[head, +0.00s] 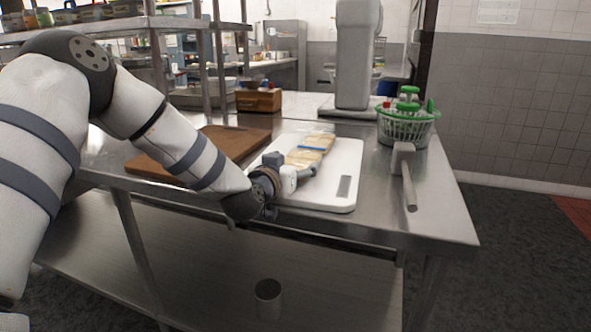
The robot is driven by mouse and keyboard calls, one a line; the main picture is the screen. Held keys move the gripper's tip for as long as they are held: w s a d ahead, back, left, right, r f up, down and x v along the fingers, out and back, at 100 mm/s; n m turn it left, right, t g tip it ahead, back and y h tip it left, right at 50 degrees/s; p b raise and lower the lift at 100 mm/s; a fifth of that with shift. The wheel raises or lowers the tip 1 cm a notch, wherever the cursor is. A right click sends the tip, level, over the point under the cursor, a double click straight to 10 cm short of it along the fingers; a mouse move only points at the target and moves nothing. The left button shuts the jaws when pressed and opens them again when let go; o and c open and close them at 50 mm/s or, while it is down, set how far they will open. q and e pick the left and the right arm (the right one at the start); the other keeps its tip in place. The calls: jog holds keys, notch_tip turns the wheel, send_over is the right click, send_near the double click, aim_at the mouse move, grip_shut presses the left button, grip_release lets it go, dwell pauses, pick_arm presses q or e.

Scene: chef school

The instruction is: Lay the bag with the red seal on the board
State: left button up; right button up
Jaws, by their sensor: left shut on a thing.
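A clear bag with tan contents (304,158) is over the white board (335,195), at my left gripper's fingertips. A blue strip shows across the bags' area; a red seal cannot be made out clearly. More tan bag (322,139) shows just behind the strip; I cannot tell whether it is a second bag. My left gripper (306,174) is low over the left part of the white board, shut on the near bag's edge. The gripper partly hides that edge, and whether the bag rests fully on the board is unclear. My right gripper is out of view.
A brown wooden board (225,140) lies left of the white board, partly behind my left arm. A green-and-white basket (404,128) and a grey mallet-like tool (407,178) are on the right. A grey appliance (354,60) stands behind. The steel table's right front corner is clear.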

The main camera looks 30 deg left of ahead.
pick_arm(q)
jog(key=shift+f, duration=0.4)
jog(key=o, duration=1.2)
